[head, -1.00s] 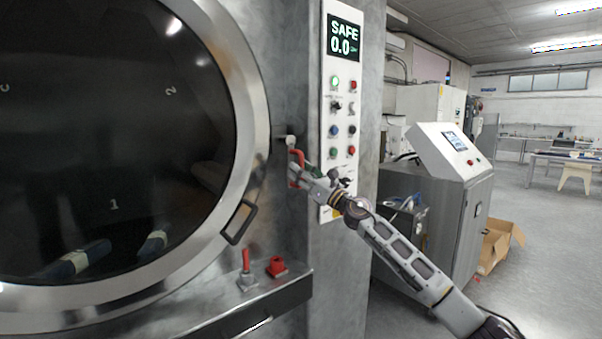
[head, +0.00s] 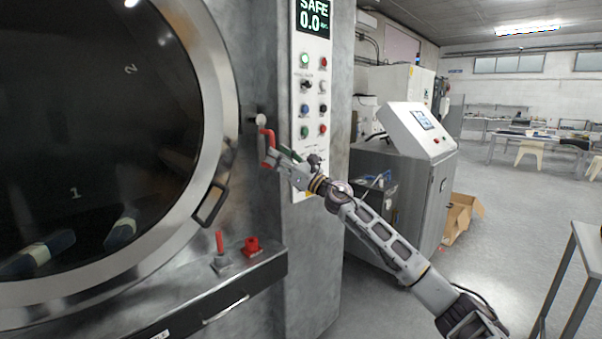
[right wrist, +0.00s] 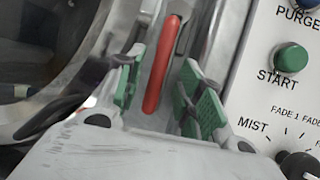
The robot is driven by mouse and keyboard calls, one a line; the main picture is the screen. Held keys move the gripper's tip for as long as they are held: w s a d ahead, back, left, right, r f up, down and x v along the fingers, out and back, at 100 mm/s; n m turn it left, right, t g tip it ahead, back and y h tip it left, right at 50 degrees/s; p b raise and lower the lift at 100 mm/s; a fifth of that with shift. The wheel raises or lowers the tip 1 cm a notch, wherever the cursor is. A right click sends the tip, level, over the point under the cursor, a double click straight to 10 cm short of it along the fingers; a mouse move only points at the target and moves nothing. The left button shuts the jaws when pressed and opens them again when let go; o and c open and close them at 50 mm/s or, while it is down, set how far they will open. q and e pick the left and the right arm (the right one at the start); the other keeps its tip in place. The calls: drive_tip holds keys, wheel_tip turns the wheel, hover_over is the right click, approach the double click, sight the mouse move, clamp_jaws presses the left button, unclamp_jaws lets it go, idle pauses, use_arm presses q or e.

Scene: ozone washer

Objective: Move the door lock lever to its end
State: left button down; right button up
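The red door lock lever (head: 266,142) stands out from the steel front, between the round door and the button panel, below a small pale knob. My right gripper (head: 273,158) is at the lever, reaching in from the lower right. In the right wrist view the red lever (right wrist: 162,65) stands lengthwise between the two green finger pads of the right gripper (right wrist: 160,98). A gap shows on both sides, so the fingers are open around it, not clamped. The round door (head: 222,110) appears closed. My left gripper is not in view.
The button panel (head: 312,100) reads SAFE 0.0 and is close right of my right gripper. The door handle (head: 210,204) sits lower left. A red-handled switch (head: 220,243) and a red knob (head: 251,246) stand on the ledge below. A control console (head: 405,170) stands to the right.

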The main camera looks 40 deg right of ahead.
drive_tip(key=v, duration=0.8)
drive_tip(key=shift+s+f, duration=0.15)
drive_tip(key=shift+s, duration=0.15)
idle(0.5)
drive_tip(key=shift+d, duration=0.15)
idle(0.4)
